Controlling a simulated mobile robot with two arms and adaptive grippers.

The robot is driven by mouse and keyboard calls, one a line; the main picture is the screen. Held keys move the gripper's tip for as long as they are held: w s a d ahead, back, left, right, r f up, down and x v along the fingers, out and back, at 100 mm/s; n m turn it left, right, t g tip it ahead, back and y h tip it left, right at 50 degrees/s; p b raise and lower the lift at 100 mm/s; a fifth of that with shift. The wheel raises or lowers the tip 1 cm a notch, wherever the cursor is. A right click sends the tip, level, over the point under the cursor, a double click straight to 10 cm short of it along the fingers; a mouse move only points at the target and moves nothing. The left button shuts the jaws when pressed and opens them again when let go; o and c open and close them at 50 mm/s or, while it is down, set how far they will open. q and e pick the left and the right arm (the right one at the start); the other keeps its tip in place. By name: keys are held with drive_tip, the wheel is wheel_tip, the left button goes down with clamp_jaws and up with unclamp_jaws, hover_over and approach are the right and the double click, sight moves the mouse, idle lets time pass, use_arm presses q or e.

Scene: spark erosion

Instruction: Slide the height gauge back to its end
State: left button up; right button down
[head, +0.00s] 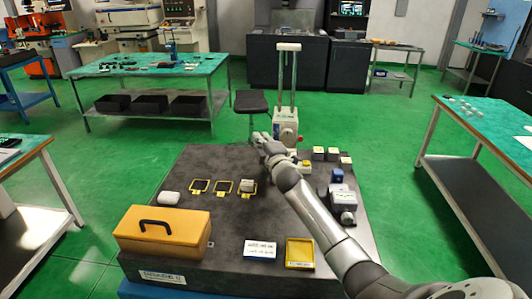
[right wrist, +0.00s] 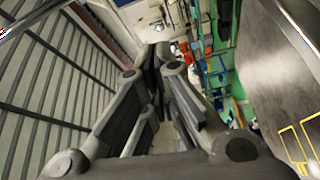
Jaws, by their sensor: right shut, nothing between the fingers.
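The height gauge (head: 286,122) stands upright at the far edge of the dark surface plate (head: 222,160). It has a pale base body, two tall columns and a white top bar (head: 289,46). My right gripper (head: 262,138) is beside the lower left part of the gauge, with the arm reaching in from the lower right. In the right wrist view its fingers (right wrist: 157,58) are shut with nothing between them. I cannot tell whether they touch the gauge. My left gripper is not in view.
An orange case (head: 170,232) with a black handle sits at the plate's front left. Yellow-framed spots (head: 199,187) lie mid-plate, and small blocks (head: 319,153) stand at the right. A dark stool (head: 251,103) is behind the plate.

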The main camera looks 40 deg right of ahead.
drive_tip(key=s, duration=0.2)
drive_tip(key=s+b, duration=0.1)
drive_tip(key=s, duration=0.2)
drive_tip(key=shift+s+f, duration=0.2)
drive_tip(key=shift+s, duration=0.05)
drive_tip(key=shift+s+a, duration=0.45)
drive_tip(key=shift+s, duration=0.35)
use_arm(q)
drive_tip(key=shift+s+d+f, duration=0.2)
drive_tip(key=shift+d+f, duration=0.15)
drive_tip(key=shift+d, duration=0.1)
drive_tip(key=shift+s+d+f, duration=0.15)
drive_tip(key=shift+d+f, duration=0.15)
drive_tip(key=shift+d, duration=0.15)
use_arm(e)
drive_tip(key=shift+s, duration=0.75)
